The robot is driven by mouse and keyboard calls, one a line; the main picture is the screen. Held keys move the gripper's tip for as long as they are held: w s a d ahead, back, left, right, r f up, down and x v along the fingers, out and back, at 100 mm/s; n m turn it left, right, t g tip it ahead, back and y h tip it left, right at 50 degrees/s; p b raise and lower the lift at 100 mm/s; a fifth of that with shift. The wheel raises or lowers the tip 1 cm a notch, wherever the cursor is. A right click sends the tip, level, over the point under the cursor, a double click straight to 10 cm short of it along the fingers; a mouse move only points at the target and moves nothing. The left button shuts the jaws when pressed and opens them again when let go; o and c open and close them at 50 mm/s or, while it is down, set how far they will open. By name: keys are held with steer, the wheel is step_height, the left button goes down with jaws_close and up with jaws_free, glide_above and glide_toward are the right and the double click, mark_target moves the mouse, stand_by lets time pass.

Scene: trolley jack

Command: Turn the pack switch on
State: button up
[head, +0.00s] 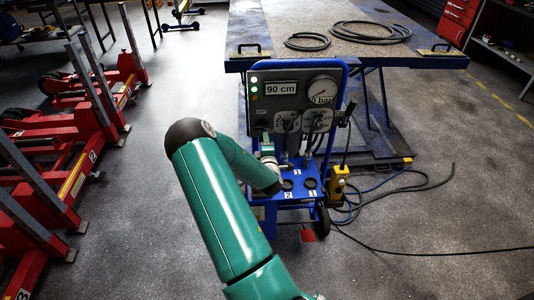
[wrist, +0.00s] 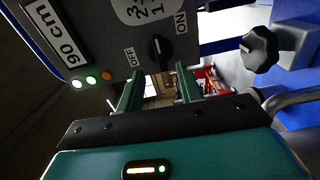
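The pack switch (wrist: 158,48) is a black rotary knob with a pale pointer line, on the dark panel between the OFF and ON labels in the wrist view. I cannot tell for sure which label its pointer is at. My gripper (wrist: 156,84) is open, with its two green fingers apart and nothing visible between them. The fingertips are just short of the knob, one on either side of its line; contact does not show.
A black star knob (wrist: 262,48) is right of the switch in the wrist view. The panel has a 90 cm display (head: 282,88), lit lamps (wrist: 92,79) and a gauge (head: 321,88). A yellow pendant (head: 338,184) and cables (head: 395,190) are at the right. A lift table (head: 400,62) stands behind.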

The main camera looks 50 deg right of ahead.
steer(key=v, duration=0.6)
steer(key=shift+s+a, duration=0.25)
stand_by(0.3)
